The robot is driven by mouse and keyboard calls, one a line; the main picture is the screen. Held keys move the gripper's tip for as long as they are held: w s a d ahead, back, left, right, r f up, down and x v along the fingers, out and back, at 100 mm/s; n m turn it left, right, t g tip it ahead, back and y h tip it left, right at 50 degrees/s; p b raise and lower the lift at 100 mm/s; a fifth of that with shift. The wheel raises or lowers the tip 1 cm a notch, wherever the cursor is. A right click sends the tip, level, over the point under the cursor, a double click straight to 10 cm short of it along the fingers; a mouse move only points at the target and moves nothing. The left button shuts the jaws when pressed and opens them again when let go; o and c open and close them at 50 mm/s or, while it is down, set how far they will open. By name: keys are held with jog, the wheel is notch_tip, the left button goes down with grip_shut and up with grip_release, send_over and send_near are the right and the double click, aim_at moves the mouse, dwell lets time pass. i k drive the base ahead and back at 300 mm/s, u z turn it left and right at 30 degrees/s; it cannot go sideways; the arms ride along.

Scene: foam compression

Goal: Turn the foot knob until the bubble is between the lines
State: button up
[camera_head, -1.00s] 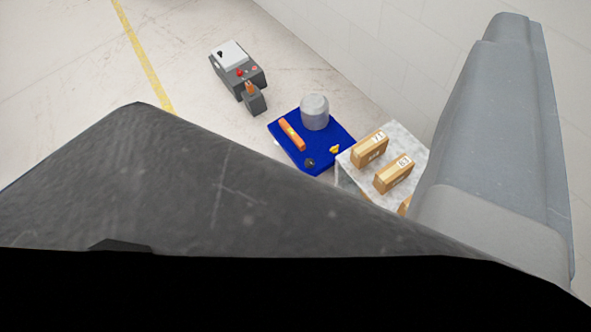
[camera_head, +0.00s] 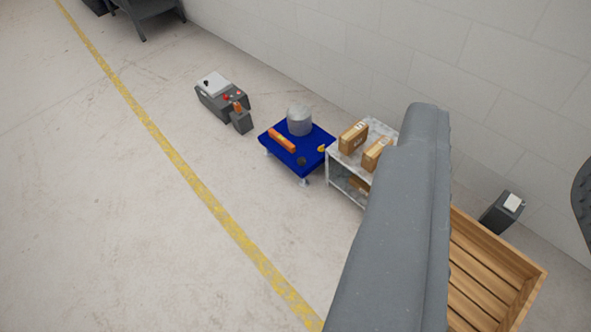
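A blue table (camera_head: 268,142) stands near the wall, in the upper middle of the view. On it lies an orange bar (camera_head: 282,139) that looks like a level; its bubble and lines are too small to make out. A grey cylinder (camera_head: 300,121) stands at the table's back. A small dark round knob (camera_head: 301,161) sits at the front corner, and a small yellow piece (camera_head: 321,149) lies near the right edge. My gripper is not in view; a grey link of my arm covers the lower right middle.
A grey control box (camera_head: 222,97) with red buttons stands left of the table. A shelf (camera_head: 338,165) with cardboard boxes (camera_head: 352,137) stands right of it. A wooden crate (camera_head: 495,268) and a dark bin (camera_head: 500,213) are further right. The floor left of the yellow line (camera_head: 190,178) is clear.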

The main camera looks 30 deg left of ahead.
aim_at(302, 161)
jog(key=u, duration=0.7)
jog(key=i, duration=1)
jog(key=u, duration=0.45)
jog(key=k, duration=1.3)
jog(key=u, duration=0.55)
jog(key=i, duration=1.15)
jog(key=z, duration=0.45)
jog(key=i, duration=1.2)
jog(key=z, duration=1.3)
jog(key=i, duration=0.85)
jog(key=z, duration=0.7)
